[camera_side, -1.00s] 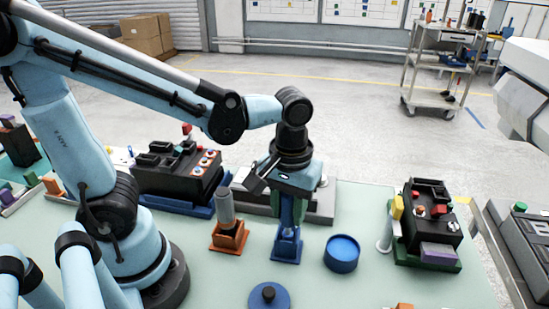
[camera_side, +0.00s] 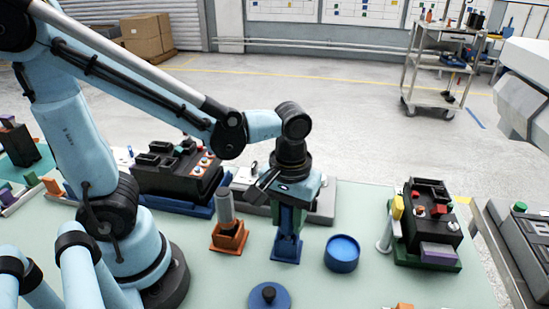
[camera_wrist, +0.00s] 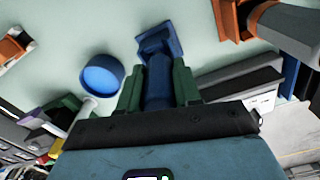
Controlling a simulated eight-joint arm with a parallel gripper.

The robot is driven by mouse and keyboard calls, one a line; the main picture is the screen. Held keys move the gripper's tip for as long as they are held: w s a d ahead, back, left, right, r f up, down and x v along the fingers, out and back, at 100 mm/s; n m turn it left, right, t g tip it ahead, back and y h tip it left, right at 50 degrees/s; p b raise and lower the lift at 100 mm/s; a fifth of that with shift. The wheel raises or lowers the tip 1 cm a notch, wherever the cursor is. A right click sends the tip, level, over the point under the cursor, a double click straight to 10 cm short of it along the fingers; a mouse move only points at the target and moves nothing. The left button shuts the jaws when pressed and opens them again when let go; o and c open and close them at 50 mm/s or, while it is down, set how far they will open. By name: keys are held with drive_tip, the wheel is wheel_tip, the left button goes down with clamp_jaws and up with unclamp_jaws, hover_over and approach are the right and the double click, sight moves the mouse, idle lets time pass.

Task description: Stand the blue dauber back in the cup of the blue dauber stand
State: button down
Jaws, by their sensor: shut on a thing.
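My gripper (camera_side: 288,222) points down with its green fingers shut on the blue dauber (camera_wrist: 157,82). The dauber is roughly upright and shows between the fingers in the wrist view. The blue dauber stand (camera_side: 286,252) is directly below, on the pale green table. It also shows in the wrist view (camera_wrist: 174,45), just beyond the dauber. The dauber's lower end meets the stand's cup in the picture. The fingers and dauber hide much of the cup, so I cannot tell how deep the dauber sits.
An orange stand (camera_side: 229,238) with a grey-handled dauber (camera_side: 225,205) is close on the left. A round blue dish (camera_side: 342,254) is close on the right. A blue lid with black knob (camera_side: 270,297) lies in front. A black breaker unit (camera_side: 428,222) stands farther right.

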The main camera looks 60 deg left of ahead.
drive_tip(key=shift+f, duration=0.2)
drive_tip(key=c, duration=0.7)
unclamp_jaws()
drive_tip(key=shift+r, duration=6)
drive_tip(key=w+a+f+m+t, duration=0.2)
drive_tip(key=a+f+m+t, duration=0.3)
drive_tip(key=a+m+t, duration=0.1)
drive_tip(key=shift+a+t, duration=0.6)
